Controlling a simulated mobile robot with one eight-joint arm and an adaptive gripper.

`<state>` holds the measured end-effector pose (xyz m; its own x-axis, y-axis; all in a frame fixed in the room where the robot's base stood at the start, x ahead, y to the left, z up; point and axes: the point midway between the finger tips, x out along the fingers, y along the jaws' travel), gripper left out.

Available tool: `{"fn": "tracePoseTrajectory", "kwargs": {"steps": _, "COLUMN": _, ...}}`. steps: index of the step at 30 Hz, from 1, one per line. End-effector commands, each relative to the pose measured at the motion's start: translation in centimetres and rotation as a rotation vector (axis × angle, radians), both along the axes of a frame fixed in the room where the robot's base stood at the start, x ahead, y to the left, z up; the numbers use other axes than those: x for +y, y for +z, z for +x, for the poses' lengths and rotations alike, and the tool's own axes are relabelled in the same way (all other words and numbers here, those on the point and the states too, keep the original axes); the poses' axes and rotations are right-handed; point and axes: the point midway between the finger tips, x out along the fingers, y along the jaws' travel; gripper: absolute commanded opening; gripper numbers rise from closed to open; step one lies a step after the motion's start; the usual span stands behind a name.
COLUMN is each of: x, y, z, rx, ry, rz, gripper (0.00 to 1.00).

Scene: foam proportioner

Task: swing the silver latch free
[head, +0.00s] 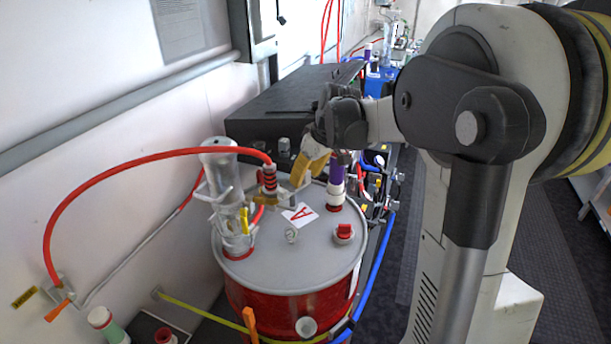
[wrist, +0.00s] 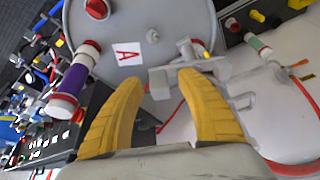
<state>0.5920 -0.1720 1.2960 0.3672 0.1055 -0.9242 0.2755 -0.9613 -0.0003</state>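The red drum (head: 290,300) has a grey lid (head: 270,268), which also shows in the wrist view (wrist: 125,62). A red-and-black hose coupling (head: 269,178) stands above the lid, with pale metal parts beside it. In the wrist view a silver-grey piece (wrist: 160,84), which looks like the latch, lies between my fingertips at the lid's edge. My gripper (head: 303,172) is above the far side of the lid, right beside the coupling. Its yellow fingers (wrist: 160,80) are apart, with gaps visible around the silver piece. I cannot tell whether either finger touches it. My fingers partly hide the latch area in the head view.
A purple-and-white fitting (head: 337,185) stands right of my gripper. A clear cylinder (head: 220,185) stands at the lid's left. A red hose (head: 130,165) arches from the coupling to the wall. A black case (head: 290,95) lies behind. Floor is clear at right.

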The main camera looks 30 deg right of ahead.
Motion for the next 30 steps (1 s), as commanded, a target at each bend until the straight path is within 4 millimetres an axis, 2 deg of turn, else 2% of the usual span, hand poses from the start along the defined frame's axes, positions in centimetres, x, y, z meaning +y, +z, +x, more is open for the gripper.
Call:
{"fn": "tracePoseTrajectory", "kwargs": {"steps": 11, "x": -0.1, "y": 0.6, "z": -0.2, "rx": -0.001, "ry": -0.001, "rz": 0.001, "gripper": 0.43}}
{"fn": "tracePoseTrajectory", "kwargs": {"steps": 14, "x": -0.2, "y": 1.9, "z": -0.7, "rx": -0.001, "ry": -0.001, "rz": 0.000, "gripper": 0.43}}
{"fn": "tracePoseTrajectory", "kwargs": {"steps": 24, "x": -1.0, "y": 8.7, "z": -3.5, "rx": -0.001, "ry": -0.001, "rz": 0.000, "gripper": 0.43}}
{"fn": "tracePoseTrajectory", "kwargs": {"steps": 30, "x": -1.2, "y": 10.8, "z": -4.3, "rx": -0.001, "ry": -0.001, "rz": 0.001, "gripper": 0.43}}
